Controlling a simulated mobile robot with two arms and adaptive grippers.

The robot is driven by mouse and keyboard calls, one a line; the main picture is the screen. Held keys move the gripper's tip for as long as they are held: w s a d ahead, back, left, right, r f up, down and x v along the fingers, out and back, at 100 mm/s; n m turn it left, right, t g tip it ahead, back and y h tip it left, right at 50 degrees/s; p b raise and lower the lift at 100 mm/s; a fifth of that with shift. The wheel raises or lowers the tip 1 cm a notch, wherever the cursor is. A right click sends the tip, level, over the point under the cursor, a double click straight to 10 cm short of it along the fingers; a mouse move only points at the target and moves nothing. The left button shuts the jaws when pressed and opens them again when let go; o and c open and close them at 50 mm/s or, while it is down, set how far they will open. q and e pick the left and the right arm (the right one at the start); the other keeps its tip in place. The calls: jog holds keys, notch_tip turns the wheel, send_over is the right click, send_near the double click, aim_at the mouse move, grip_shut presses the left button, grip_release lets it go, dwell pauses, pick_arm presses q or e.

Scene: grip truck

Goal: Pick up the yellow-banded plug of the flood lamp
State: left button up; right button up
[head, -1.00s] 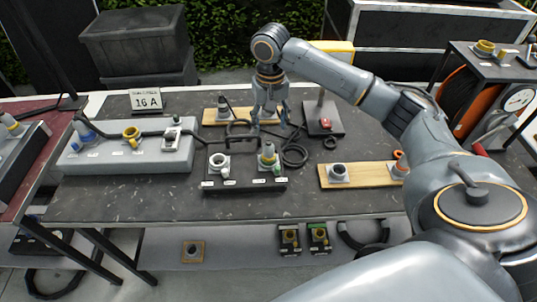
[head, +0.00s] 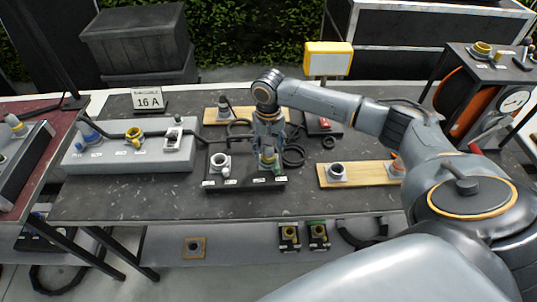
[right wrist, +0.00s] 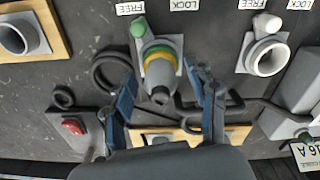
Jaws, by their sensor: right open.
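The grey plug with a yellow band (right wrist: 160,68) sits in a green-rimmed socket on the dark socket box (head: 240,186). In the right wrist view it stands between my two blue fingers, with a gap on each side. My right gripper (right wrist: 165,85) is open and empty. In the head view the right gripper (head: 268,146) is over this socket and partly hides the plug. The yellow flood lamp (head: 328,60) stands at the back of the table. My left gripper is not in view.
A white socket (head: 220,164) stands beside the plug on the same box. Black cables (head: 293,156) lie coiled behind it. A grey socket block (head: 125,160) is at left, and a wooden board with a socket (head: 337,172) at right. The table front is clear.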

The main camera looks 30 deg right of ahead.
grip_shut()
jog(key=shift+r, duration=0.2)
jog(key=shift+w+r+b, duration=0.1)
jog(key=shift+r+b, duration=0.2)
notch_tip(320, 180, up, 2)
jog(key=shift+r+b, duration=0.1)
jog(key=shift+b, duration=0.5)
jog(key=s+a+r+b, duration=0.1)
jog(key=s+a+r, duration=0.7)
jog(key=a+r, duration=0.25)
notch_tip(320, 180, up, 6)
jog(key=p, duration=0.9)
jog(key=shift+s+a+r+p, duration=0.2)
jog(key=shift+s+a+p, duration=0.1)
jog(key=shift+p, duration=0.05)
